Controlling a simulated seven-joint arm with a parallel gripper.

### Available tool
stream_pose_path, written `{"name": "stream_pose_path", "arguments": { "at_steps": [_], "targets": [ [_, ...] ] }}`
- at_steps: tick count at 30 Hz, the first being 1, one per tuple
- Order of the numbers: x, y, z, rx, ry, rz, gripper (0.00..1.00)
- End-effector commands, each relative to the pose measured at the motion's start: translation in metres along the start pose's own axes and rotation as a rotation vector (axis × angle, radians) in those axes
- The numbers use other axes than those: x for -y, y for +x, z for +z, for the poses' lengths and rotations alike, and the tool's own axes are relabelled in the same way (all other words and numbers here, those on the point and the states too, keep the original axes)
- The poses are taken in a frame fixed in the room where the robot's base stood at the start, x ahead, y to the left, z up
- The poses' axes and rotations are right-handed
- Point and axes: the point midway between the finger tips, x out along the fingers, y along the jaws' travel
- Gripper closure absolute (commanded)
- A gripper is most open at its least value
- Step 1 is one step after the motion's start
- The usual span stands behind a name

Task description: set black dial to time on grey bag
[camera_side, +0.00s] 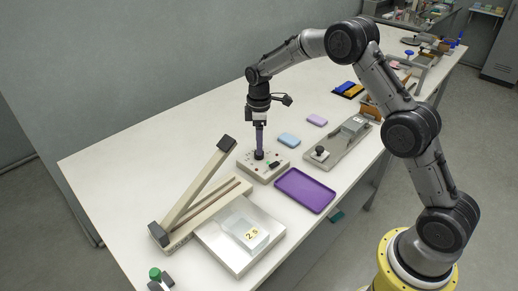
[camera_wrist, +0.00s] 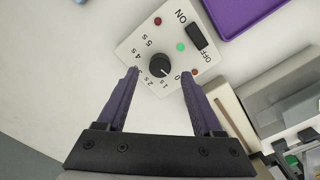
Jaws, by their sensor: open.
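The black dial (camera_wrist: 160,67) sits on a white control box (camera_wrist: 135,42) with marks from 0 to 5 s around it. A small white line on the dial points roughly toward the 0 and 1 s side; its exact mark is hard to read. My gripper (camera_wrist: 160,73) is open, its purple fingers either side of the dial, apart from it in the wrist view. In the side view my gripper (camera_side: 259,150) points straight down over the control box (camera_side: 263,166). The grey bag (camera_side: 246,228) lies on the sealer's metal plate with a yellow label reading "2 s".
The sealer (camera_side: 205,205) has its long arm raised, left of the box. A purple tray (camera_side: 305,190) lies right of the box. A blue block (camera_side: 289,140) and a lilac block (camera_side: 317,120) lie behind. The box has a black ON/OFF switch (camera_wrist: 197,36).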

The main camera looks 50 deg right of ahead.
Motion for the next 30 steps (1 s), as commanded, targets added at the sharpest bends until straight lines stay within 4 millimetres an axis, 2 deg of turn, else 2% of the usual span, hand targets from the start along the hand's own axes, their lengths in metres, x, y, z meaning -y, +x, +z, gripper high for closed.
{"name": "stream_pose_path", "arguments": {
  "at_steps": [1, 6, 18, 20, 30],
  "targets": [
    [0.001, 0.009, 0.001, 0.002, 0.0, -0.003, 0.32],
    [0.0, 0.027, 0.0, 0.001, 0.0, -0.001, 0.32],
    [0.0, 0.033, 0.0, 0.0, 0.0, 0.0, 0.32],
    [0.0, 0.033, 0.0, 0.0, 0.0, 0.0, 0.41],
    [0.0, 0.033, 0.0, 0.0, 0.0, 0.0, 1.0]
  ]
}}
